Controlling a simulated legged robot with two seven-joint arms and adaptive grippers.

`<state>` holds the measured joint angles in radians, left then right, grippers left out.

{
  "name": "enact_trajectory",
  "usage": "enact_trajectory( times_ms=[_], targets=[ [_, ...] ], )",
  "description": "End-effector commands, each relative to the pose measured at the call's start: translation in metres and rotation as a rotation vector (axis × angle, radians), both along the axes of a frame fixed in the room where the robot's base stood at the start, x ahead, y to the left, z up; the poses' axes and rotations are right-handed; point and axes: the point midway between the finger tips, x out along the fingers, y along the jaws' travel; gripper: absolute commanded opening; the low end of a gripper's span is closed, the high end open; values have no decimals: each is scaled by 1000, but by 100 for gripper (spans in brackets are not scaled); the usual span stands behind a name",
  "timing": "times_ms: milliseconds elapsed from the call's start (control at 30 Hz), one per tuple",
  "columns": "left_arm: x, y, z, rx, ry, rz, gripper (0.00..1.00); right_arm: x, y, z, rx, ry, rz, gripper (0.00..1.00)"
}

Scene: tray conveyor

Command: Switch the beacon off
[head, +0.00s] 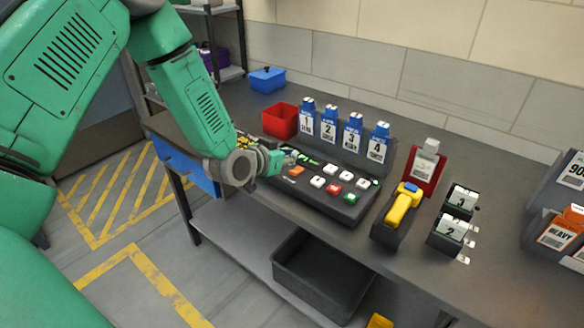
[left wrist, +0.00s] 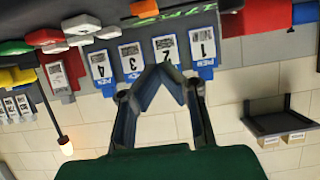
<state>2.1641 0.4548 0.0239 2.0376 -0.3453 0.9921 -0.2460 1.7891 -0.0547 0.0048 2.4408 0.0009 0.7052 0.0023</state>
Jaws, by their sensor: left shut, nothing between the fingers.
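The control panel (head: 335,200) is a dark console on the table with white, red, green and orange buttons. The orange button (head: 296,170) is near its left end. My left gripper (head: 284,160) is shut and empty, at the panel's left end close to the orange button; I cannot tell if it touches. In the left wrist view the left gripper (left wrist: 162,72) points toward the panel, seen upside down. A lamp with a warm glowing bulb (left wrist: 66,147) on a thin dark pole shows there; I cannot tell if it is the beacon. My right gripper is out of view.
Blue-topped holders numbered 1 to 4 (head: 328,123) stand behind the buttons. A red bin (head: 280,121) is at the back left. A yellow handheld tool (head: 404,204) and a red stand (head: 426,168) are right of the panel. A black bin (head: 310,282) sits below.

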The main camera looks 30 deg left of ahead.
Motion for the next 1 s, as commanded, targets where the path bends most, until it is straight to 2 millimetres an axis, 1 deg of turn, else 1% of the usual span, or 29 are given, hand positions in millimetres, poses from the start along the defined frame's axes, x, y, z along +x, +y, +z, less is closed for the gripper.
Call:
enact_trajectory(
  times_ms=[33, 67, 100, 133, 300, 433, 800, 867, 1000],
  targets=[
    [10, -1, -5, 1, -1, 0, 0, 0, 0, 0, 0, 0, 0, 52],
    [15, -2, -7, 1, 0, 0, 0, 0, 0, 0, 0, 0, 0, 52],
    [12, -2, -16, 0, 6, 1, 0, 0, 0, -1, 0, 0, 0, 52],
    [11, -2, -21, -1, 5, 0, 0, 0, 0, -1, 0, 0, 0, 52],
    [8, -1, -38, -1, 1, 0, 0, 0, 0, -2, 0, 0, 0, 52],
    [7, 0, -45, -1, 0, 0, 0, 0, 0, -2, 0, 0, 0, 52],
    [6, -1, -46, -1, -4, 0, 0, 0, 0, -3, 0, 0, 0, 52],
    [6, -1, -49, -1, -16, 0, 0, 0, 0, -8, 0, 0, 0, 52],
    [4, 0, -60, -7, -85, 2, 0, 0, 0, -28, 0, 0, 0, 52]
  ],
)
